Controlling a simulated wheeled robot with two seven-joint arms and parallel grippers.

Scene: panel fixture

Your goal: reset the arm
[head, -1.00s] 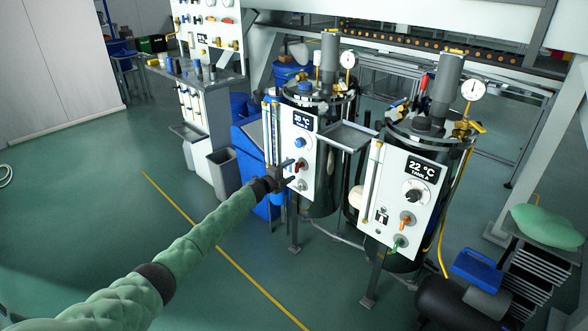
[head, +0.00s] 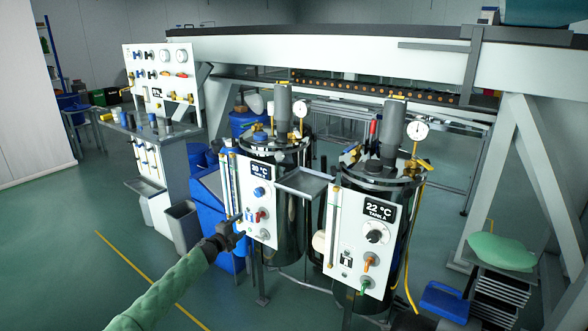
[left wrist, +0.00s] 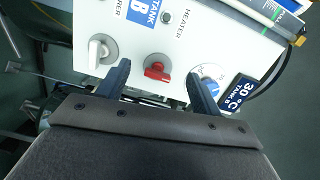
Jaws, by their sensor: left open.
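My left gripper (head: 240,222) is open and empty in front of the white Tank B panel (head: 245,185), which reads 30 °C. In the left wrist view its two dark fingers (left wrist: 158,76) are spread, one on each side of the red heater knob (left wrist: 157,68) in the picture; a gap to the panel seems to show. A white knob (left wrist: 100,50) lies left of the fingers, and a blue knob (left wrist: 210,86) lies by the right fingertip. The red knob (head: 259,215) also shows in the head view, just right of the fingertips. My right gripper is not in view.
The Tank A panel (head: 360,235), reading 22 °C, stands to the right. A small grey shelf (head: 303,182) juts out between the tanks. A grey bin (head: 183,226) and a blue container (head: 210,200) stand left of Tank B. The floor at the left is clear.

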